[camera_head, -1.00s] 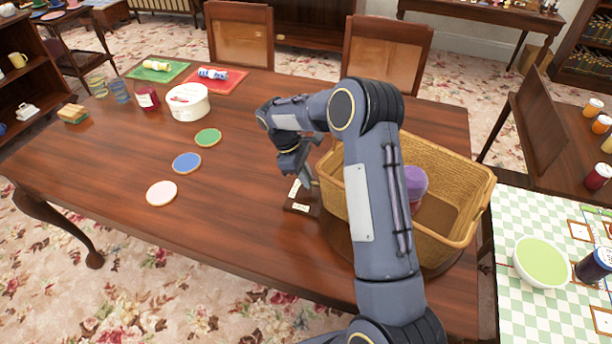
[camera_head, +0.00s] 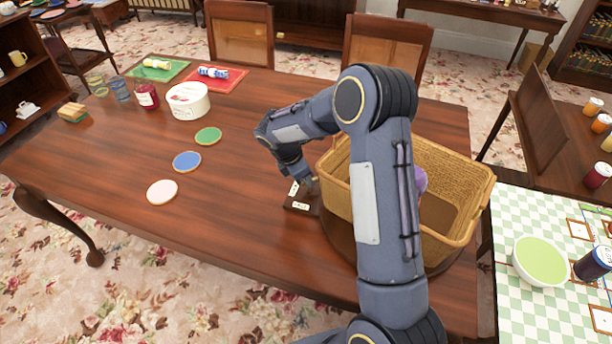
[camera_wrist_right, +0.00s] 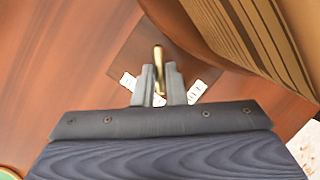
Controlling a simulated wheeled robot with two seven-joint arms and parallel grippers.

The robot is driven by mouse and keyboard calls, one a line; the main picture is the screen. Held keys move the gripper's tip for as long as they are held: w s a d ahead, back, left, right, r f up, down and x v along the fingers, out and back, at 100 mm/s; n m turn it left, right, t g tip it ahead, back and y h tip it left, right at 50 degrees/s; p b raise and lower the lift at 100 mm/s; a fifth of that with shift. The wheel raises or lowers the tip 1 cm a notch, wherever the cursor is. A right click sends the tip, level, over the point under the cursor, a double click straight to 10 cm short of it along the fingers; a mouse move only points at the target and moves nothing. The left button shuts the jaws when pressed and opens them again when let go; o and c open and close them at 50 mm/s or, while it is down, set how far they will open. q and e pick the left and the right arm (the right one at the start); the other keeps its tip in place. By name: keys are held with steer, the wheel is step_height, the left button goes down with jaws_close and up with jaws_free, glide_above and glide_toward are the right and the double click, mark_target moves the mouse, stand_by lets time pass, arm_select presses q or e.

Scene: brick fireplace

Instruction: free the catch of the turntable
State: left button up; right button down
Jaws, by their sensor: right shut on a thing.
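The turntable (camera_head: 345,243) is a dark brown disc on the table, mostly hidden under a wicker basket (camera_head: 458,169) and my arm. The catch's dark wooden base (camera_head: 290,205) sits at its left edge, with small white labels on it. In the right wrist view, the catch is an upright brass lever (camera_wrist_right: 159,56) on that base (camera_wrist_right: 128,52). My right gripper (camera_head: 308,183) is low over the base. In the wrist view, its fingers (camera_wrist_right: 162,88) are shut on the brass lever. The label wording is too small to read. My left gripper is out of view.
The basket holds a purple item (camera_head: 421,180), partly hidden by my arm. The table between discs and catch is clear.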

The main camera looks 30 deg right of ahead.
steer(key=shift+n, duration=0.5)
steer(key=c, duration=1.5)
jaws_free()
steer(key=v, duration=0.8)
steer(key=shift+s, duration=0.15)
